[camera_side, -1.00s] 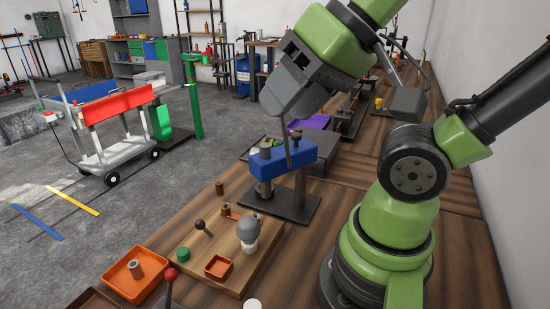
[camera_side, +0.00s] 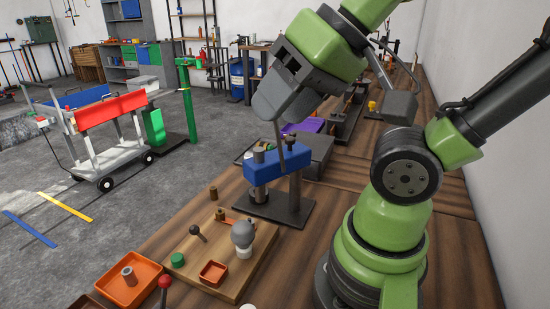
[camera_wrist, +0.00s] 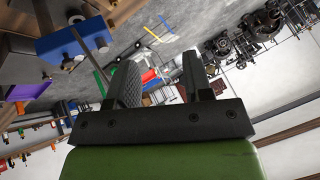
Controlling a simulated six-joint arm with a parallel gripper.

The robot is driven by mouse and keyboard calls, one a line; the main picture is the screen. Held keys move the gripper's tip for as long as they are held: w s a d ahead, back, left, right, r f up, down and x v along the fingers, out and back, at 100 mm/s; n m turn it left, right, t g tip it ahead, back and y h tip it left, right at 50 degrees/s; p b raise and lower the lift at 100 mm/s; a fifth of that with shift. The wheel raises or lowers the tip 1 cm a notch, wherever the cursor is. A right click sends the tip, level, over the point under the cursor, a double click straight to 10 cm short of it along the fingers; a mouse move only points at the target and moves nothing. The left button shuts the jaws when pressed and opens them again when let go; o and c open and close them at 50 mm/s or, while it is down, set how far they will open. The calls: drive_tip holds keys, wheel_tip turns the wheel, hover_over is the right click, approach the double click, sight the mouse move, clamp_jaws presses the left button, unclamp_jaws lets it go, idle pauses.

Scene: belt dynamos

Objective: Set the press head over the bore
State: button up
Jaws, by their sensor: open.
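The blue press head (camera_side: 278,165) sits on a dark column above a dark base plate (camera_side: 290,217). A grey cylinder stands up through its left end, and a grey part (camera_side: 260,193) is below that end. I cannot make out the bore or whether the head is lined up with it. A slim grey lever (camera_side: 279,145) rises from the head. My gripper (camera_wrist: 162,75) is open and empty. In the side view it is above the head, close to the lever's top. In the wrist view the blue head (camera_wrist: 72,43) is left of my fingers, apart from them.
In front of the press, a wooden board (camera_side: 222,258) bears a grey ball-topped piece (camera_side: 242,234), a black-knobbed lever, a green cap and a small red tray (camera_side: 213,273). An orange tray (camera_side: 128,280) is at the left. A grey box (camera_side: 308,158) stands behind the press.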

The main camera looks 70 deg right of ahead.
drive_tip(key=shift+o, duration=0.2)
wheel_tip(320, 180, up, 5)
drive_tip(key=w+d+g, duration=0.1)
drive_tip(key=d, duration=0.2)
drive_tip(key=w+d+g+h, duration=0.1)
drive_tip(key=w+d+g, duration=0.1)
drive_tip(key=d, duration=0.1)
drive_tip(key=w+d+r+m+g+h, duration=0.1)
drive_tip(key=w+d, duration=0.1)
drive_tip(key=d, duration=0.2)
drive_tip(key=shift+w+g, duration=0.1)
drive_tip(key=shift+g, duration=0.2)
drive_tip(key=d+m+g, duration=0.1)
drive_tip(key=d+g, duration=0.1)
drive_tip(key=d, duration=0.5)
approach(290, 138)
drive_tip(key=shift+g, duration=0.3)
drive_tip(key=f, duration=0.9)
drive_tip(key=shift+w, duration=0.25)
clamp_jaws()
